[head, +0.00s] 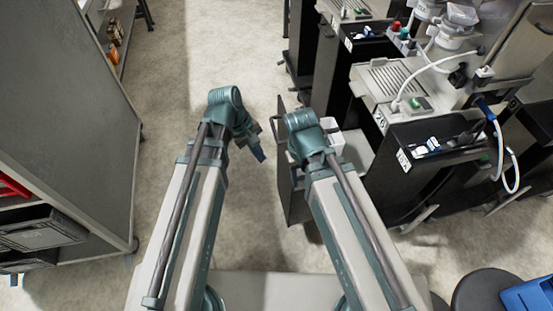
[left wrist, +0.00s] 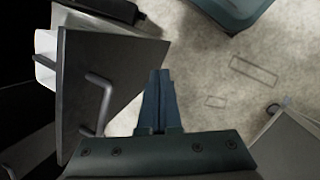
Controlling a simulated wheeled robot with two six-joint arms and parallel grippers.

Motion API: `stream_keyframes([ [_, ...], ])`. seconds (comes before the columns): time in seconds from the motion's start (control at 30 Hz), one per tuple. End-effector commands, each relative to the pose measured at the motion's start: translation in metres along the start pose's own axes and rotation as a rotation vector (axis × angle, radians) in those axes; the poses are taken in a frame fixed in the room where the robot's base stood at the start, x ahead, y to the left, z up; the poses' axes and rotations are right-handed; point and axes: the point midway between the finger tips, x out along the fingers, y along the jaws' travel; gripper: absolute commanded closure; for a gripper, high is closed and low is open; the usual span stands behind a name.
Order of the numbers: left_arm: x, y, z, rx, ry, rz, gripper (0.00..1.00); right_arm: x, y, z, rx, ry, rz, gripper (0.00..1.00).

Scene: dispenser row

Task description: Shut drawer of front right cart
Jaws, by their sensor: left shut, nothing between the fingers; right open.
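The drawer (head: 292,205) of the front right cart (head: 381,80) stands pulled out into the aisle, with its dark front panel facing left. A white container (head: 331,134) shows inside it. In the left wrist view the drawer's dark front (left wrist: 115,62) and its bar handle (left wrist: 99,102) are left of the fingers. My left gripper (head: 259,153) is shut and empty, just left of the drawer front and apart from it; its closed fingers also show in the left wrist view (left wrist: 159,85). My right arm covers part of the drawer, and its gripper is hidden behind its own wrist.
A grey cabinet (head: 65,90) stands along the left side. Pale floor (head: 165,150) lies open between it and the carts. A black shelf (head: 430,145) with small items juts from the front right cart. A dark round stool (head: 482,292) and blue bin (head: 530,295) are at the lower right.

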Motion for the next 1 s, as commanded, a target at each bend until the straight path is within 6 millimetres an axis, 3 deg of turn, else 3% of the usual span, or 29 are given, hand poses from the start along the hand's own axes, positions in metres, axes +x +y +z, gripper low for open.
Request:
stream_keyframes([
  [0.03, 0.021, -0.001, -0.026, -0.163, -0.032, 0.064, 1.0, 0.031, -0.003, -0.002, 0.0, 0.0, 0.0, 0.48],
  [0.1, 0.025, 0.002, -0.047, -0.385, -0.091, 0.146, 1.0, 0.049, -0.005, -0.003, 0.0, 0.0, 0.0, 0.48],
  [0.23, 0.026, 0.003, -0.082, -0.721, -0.205, 0.265, 1.0, 0.074, -0.007, -0.004, 0.0, 0.0, 0.0, 0.48],
  [0.4, 0.019, 0.002, -0.109, -0.981, -0.319, 0.347, 1.0, 0.09, -0.009, -0.005, 0.0, 0.0, 0.0, 0.48],
  [0.73, 0.018, 0.004, -0.115, -1.062, -0.36, 0.369, 1.0, 0.095, -0.009, -0.006, 0.0, 0.0, 0.0, 0.48],
  [1.0, 0.06, 0.021, -0.111, -1.057, -0.36, 0.366, 1.0, 0.13, -0.012, -0.008, 0.0, 0.0, 0.0, 0.48],
])
